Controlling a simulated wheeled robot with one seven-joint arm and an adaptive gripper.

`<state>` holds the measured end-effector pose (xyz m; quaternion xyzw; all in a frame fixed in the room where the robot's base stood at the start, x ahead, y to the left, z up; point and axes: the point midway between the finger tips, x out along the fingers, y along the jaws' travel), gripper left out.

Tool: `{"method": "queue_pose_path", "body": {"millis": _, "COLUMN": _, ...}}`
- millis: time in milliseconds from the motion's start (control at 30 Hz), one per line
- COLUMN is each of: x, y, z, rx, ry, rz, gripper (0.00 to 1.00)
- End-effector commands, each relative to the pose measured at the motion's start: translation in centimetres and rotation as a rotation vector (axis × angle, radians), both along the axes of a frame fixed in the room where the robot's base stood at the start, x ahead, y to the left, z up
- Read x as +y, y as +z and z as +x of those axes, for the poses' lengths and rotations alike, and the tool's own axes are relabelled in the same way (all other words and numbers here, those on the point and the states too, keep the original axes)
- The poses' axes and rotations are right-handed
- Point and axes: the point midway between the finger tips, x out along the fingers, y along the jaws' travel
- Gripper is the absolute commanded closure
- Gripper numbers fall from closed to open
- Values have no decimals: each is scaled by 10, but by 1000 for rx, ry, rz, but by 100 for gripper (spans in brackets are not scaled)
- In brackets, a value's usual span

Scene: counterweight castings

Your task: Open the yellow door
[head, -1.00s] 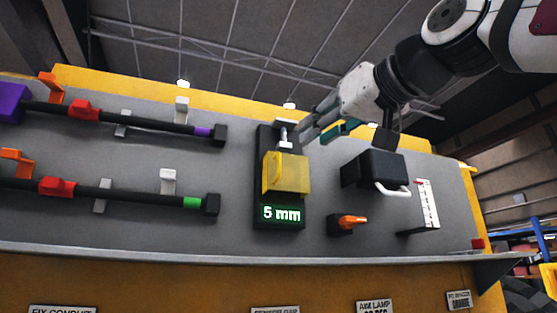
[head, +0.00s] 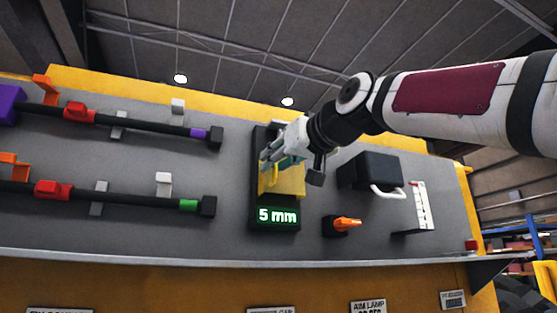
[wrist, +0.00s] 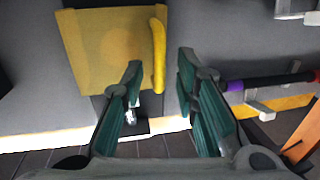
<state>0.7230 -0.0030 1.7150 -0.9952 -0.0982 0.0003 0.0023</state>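The yellow door (head: 291,182) is a translucent panel on a black upright unit with a green "5 mm" display (head: 277,216) below it. In the wrist view the door (wrist: 104,50) is at the upper left and looks closed. Its yellow bar handle (wrist: 158,55) runs along its right edge there. My gripper (head: 270,166) is in front of the door in the head view and hides part of it. In the wrist view its fingers (wrist: 160,82) are spread and empty, with the handle just beyond the gap between them. I cannot tell whether they touch it.
A black box with a white handle (head: 388,192) and an orange knob (head: 348,223) are to the right of the door. Two dark rods with red clamps (head: 80,111) are to the left. A grey ledge (head: 200,257) runs below.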

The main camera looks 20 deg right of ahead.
Motion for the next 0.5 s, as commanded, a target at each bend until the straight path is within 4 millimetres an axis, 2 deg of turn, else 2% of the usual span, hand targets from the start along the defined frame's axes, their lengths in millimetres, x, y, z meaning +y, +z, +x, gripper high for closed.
{"method": "queue_pose_path", "body": {"millis": 100, "x": 0, "y": 0, "z": 0, "rx": 0, "ry": 0, "rz": 0, "gripper": 72}}
{"method": "queue_pose_path", "body": {"millis": 167, "x": 0, "y": 0, "z": 0, "rx": 0, "ry": 0, "rz": 0, "gripper": 84}}
{"method": "queue_pose_path", "body": {"millis": 233, "x": 0, "y": 0, "z": 0, "rx": 0, "ry": 0, "rz": 0, "gripper": 99}}
{"method": "queue_pose_path", "body": {"millis": 500, "x": -1, "y": 0, "z": -1, "rx": 0, "ry": 0, "rz": 1, "gripper": 100}}
